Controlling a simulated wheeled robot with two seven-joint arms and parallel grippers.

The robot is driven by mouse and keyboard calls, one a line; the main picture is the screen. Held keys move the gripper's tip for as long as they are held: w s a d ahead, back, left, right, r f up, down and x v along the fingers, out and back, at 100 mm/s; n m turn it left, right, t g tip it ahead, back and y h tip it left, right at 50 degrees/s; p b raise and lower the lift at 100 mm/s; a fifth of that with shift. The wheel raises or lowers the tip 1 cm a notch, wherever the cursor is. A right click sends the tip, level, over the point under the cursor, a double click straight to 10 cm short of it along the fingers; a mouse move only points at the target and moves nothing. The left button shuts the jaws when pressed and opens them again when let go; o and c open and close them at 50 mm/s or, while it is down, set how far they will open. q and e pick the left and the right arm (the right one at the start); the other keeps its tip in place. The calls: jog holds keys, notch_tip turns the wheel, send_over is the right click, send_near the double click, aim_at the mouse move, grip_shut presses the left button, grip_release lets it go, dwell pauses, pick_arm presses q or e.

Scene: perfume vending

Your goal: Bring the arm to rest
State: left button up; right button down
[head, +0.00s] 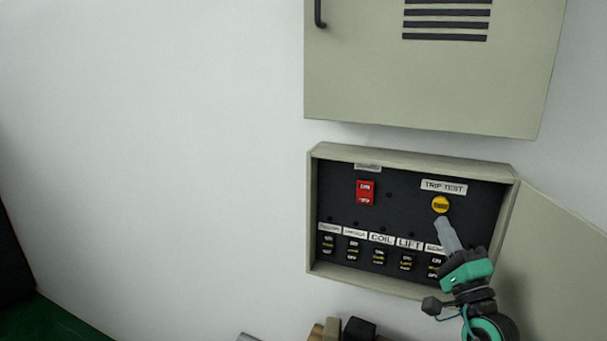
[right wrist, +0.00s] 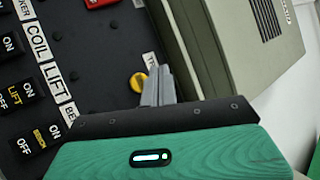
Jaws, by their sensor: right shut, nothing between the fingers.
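My right gripper (head: 443,226) is in front of the open switch panel (head: 313,215), at its lower right. Its fingers are shut with nothing between them. They point up toward the yellow TRIP TEST button (head: 440,204), with the tips just below it in the head view. In the right wrist view the shut fingers (right wrist: 160,82) lie beside the yellow button (right wrist: 138,82); I cannot tell whether they touch it. The gripper partly covers the rightmost switch and its label. My left gripper is not in view.
A red switch (head: 366,192) sits at the panel's upper left, above a row of several black switches (head: 379,256). The panel door (head: 555,260) hangs open at right. A closed cabinet (head: 430,85) is above. The wall at left is clear. Small objects (head: 358,330) show at the bottom edge.

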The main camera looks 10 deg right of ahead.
jog(key=s+d+f+n+g+h, duration=0.1)
jog(key=s+f+n+g+h, duration=0.25)
jog(key=f+n, duration=0.45)
jog(key=s+d+f+n+g+h, duration=0.1)
jog(key=s+f+n+g+h, duration=0.3)
jog(key=n, duration=0.8)
jog(key=s+d+f+n+g+h, duration=0.25)
jog(key=f+n+h, duration=0.3)
jog(key=n, duration=0.45)
jog(key=s+a+f+m+g+y, duration=0.2)
jog(key=s+a+f+m+y, duration=0.1)
jog(key=f, duration=0.3)
jog(key=s+a+f+m+g+y, duration=0.2)
jog(key=s+a+f+m+g, duration=0.1)
jog(key=f, duration=0.3)
jog(key=s+a+f+m+g+y, duration=0.5)
jog(key=s+a+f+g+y, duration=0.15)
jog(key=s+a+f, duration=0.4)
jog(key=s+a+f+b, duration=0.1)
jog(key=s+f+b, duration=0.2)
jog(key=f, duration=3.1)
jog(key=s+d+f+g+b, duration=0.2)
jog(key=s+d+f, duration=0.1)
jog(key=s+f, duration=1.6)
notch_tip(320, 180, down, 2)
jog(key=shift+d+f+b, duration=0.1)
jog(key=shift+d+b, duration=0.15)
jog(key=shift+b, duration=0.15)
